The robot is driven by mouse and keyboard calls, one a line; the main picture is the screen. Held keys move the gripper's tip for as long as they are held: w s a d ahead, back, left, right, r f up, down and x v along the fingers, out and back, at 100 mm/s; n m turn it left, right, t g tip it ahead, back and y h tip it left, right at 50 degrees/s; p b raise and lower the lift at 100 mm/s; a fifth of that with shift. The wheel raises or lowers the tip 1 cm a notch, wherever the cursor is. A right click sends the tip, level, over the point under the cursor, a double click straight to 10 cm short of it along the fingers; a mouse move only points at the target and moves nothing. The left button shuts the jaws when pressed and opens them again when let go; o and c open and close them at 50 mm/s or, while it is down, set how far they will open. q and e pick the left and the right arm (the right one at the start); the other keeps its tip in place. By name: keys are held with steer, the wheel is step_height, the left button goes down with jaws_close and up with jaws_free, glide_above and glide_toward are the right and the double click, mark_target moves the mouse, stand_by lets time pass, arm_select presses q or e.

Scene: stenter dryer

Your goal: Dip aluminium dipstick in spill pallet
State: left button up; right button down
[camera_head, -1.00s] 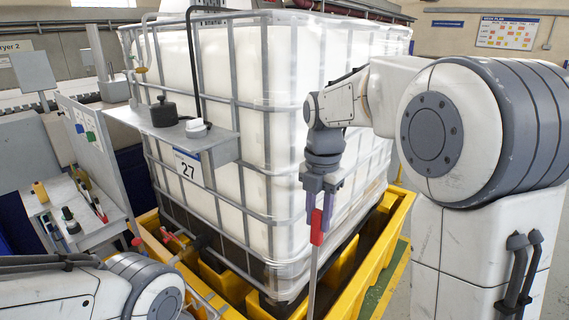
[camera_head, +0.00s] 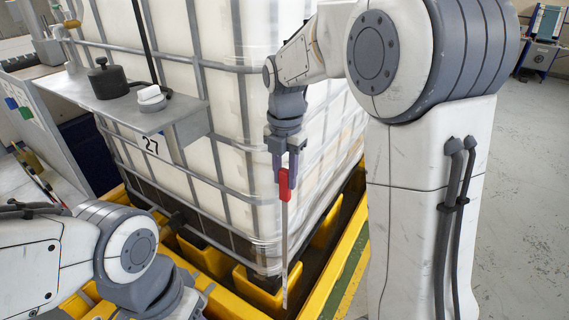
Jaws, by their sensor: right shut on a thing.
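The aluminium dipstick (camera_head: 285,240) is a thin grey rod with a red grip at its top. My right gripper (camera_head: 284,183) is shut on the red grip and holds the dipstick nearly upright, tip down. The dipstick hangs in front of the tank's near corner, over the yellow spill pallet (camera_head: 337,262). Its lower end shows against the pallet's near corner; I cannot tell how deep it reaches. My left arm comes in at the lower left, and its gripper fingers cannot be made out.
A large white caged tank (camera_head: 190,110) stands in the pallet. A grey shelf (camera_head: 150,118) marked 27 juts from it, carrying a black-capped weight (camera_head: 108,80) and a white cap (camera_head: 151,98). A side bench (camera_head: 40,165) stands at left. The floor (camera_head: 520,200) at right is clear.

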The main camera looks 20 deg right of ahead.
glide_above(286, 297)
step_height(286, 297, down, 20)
step_height(286, 297, down, 33)
steer(key=b, duration=2.5)
steer(key=shift+w+r+b, duration=0.1)
steer(key=shift+r+b, duration=0.1)
steer(key=shift+b, duration=0.2)
steer(key=shift+f+b, duration=0.7)
steer(key=shift+f, duration=0.3)
steer(key=shift+f+b, duration=1.05)
steer(key=shift+f, duration=0.5)
steer(key=shift+r, duration=0.15)
